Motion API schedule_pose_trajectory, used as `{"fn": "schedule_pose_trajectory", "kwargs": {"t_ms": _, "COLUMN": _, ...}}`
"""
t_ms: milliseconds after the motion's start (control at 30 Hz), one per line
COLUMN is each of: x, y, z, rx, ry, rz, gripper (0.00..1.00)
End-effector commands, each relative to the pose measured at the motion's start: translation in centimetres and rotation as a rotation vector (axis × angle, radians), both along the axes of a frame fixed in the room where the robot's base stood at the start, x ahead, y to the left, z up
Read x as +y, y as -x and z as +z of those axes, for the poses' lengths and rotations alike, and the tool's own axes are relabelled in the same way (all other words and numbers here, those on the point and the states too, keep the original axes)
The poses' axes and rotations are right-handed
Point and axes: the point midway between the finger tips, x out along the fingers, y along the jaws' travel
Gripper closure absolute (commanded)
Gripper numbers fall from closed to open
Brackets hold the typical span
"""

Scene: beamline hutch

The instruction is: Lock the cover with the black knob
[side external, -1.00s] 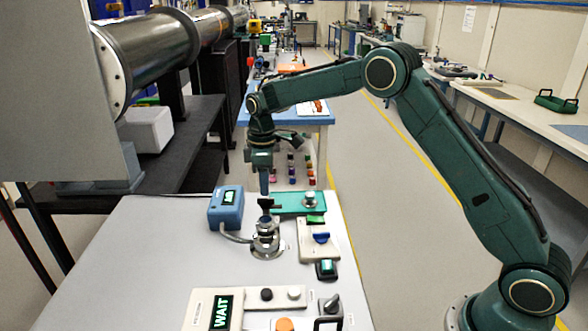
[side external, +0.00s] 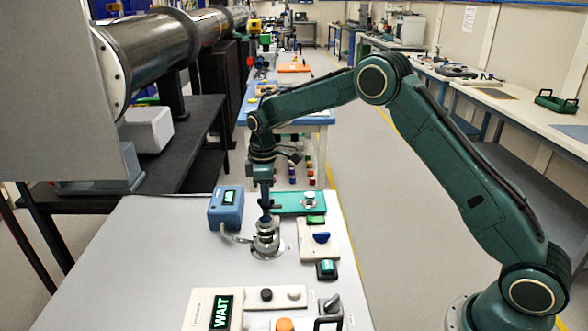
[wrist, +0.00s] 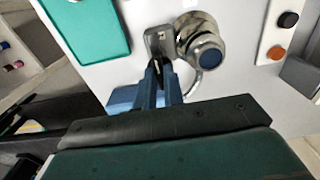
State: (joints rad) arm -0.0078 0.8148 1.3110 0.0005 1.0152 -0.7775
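The round metal housing (side external: 267,241) with its cover stands on the grey table. In the wrist view, a blue round centre (wrist: 207,54) shows inside its metal ring (wrist: 203,28). A grey metal tab (wrist: 154,36) sticks out beside it. My gripper (side external: 265,218) points straight down, low over the housing. In the wrist view, its fingertips (wrist: 158,64) are close together at the tab, with a dark part between them. This is where the black knob stood in the earlier view; the fingers mostly hide it. I cannot tell whether they grip it.
A blue box with a display (side external: 226,209) stands left, its cable running to the housing. A green plate (side external: 290,202) lies behind right. A blue knob panel (side external: 317,238) and green button (side external: 326,269) are right. A WAIT panel (side external: 221,311) is in front.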

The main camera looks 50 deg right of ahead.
Motion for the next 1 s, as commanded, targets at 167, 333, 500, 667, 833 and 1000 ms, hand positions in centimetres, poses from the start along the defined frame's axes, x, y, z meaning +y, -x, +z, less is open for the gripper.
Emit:
{"fn": "schedule_pose_trajectory", "kwargs": {"t_ms": 167, "x": 0.06, "y": 0.04, "z": 0.04, "rx": 0.001, "ry": 0.0, "rz": -0.003, "gripper": 1.0}}
{"fn": "schedule_pose_trajectory", "kwargs": {"t_ms": 333, "x": 0.07, "y": 0.04, "z": 0.06, "rx": 0.002, "ry": -0.001, "rz": -0.033, "gripper": 1.0}}
{"fn": "schedule_pose_trajectory", "kwargs": {"t_ms": 500, "x": 0.06, "y": 0.02, "z": 0.08, "rx": 0.002, "ry": -0.001, "rz": -0.1, "gripper": 1.0}}
{"fn": "schedule_pose_trajectory", "kwargs": {"t_ms": 667, "x": 0.05, "y": 0.02, "z": 0.09, "rx": 0.002, "ry": -0.001, "rz": -0.203, "gripper": 1.0}}
{"fn": "schedule_pose_trajectory", "kwargs": {"t_ms": 833, "x": 0.04, "y": 0.01, "z": 0.11, "rx": 0.001, "ry": 0.0, "rz": -0.345, "gripper": 1.0}}
{"fn": "schedule_pose_trajectory", "kwargs": {"t_ms": 1000, "x": 0.04, "y": 0.01, "z": 0.12, "rx": 0.001, "ry": 0.0, "rz": -0.506, "gripper": 1.0}}
